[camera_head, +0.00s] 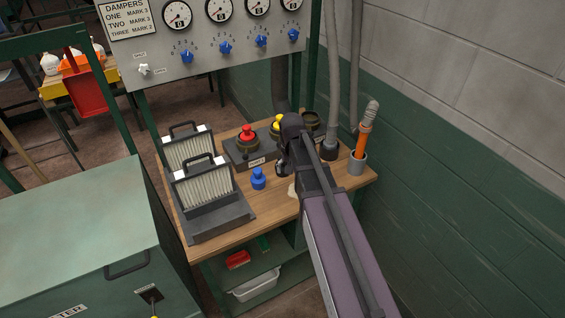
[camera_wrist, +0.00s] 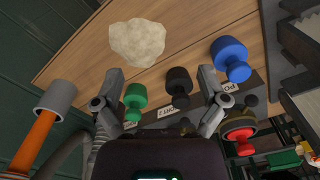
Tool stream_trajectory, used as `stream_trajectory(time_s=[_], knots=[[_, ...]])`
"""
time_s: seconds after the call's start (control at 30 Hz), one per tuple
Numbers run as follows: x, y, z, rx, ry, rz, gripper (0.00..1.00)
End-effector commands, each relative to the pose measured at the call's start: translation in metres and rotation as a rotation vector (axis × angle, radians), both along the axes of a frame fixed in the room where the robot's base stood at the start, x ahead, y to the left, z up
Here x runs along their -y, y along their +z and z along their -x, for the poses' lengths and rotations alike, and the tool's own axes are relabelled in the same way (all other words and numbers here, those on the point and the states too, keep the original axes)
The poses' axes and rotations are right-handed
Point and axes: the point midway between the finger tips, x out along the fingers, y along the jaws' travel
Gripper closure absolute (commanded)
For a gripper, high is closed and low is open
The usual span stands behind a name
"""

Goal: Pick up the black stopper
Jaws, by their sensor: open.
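The black stopper (camera_wrist: 179,83) stands on the wooden bench between my gripper's spread fingers in the wrist view. A green stopper (camera_wrist: 136,97) stands beside it, also between the fingers and close to the left one. My gripper (camera_wrist: 162,75) is open and holds nothing. A blue stopper (camera_wrist: 230,56) is outside the right finger; it also shows in the head view (camera_head: 258,179).
A red stopper (camera_head: 248,133) and a yellow one (camera_head: 277,122) sit in the dark block behind. Filters (camera_head: 203,185) stand left on the bench (camera_head: 265,212). A pale patch (camera_wrist: 137,42) lies near the stoppers.

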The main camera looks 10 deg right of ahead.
Motion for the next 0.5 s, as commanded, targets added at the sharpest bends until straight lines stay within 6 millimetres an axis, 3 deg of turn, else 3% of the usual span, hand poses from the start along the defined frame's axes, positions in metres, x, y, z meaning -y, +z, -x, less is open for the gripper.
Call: stream_trajectory(time_s=[0.03, 0.2, 0.33, 0.5], knots=[[0.000, 0.015, -0.033, 0.000, -0.030, 0.000, 0.07], [0.001, 0.036, -0.095, 0.000, -0.134, 0.000, 0.07], [0.001, 0.047, -0.128, 0.000, -0.193, 0.000, 0.07], [0.001, 0.052, -0.147, 0.000, -0.233, 0.000, 0.07]])
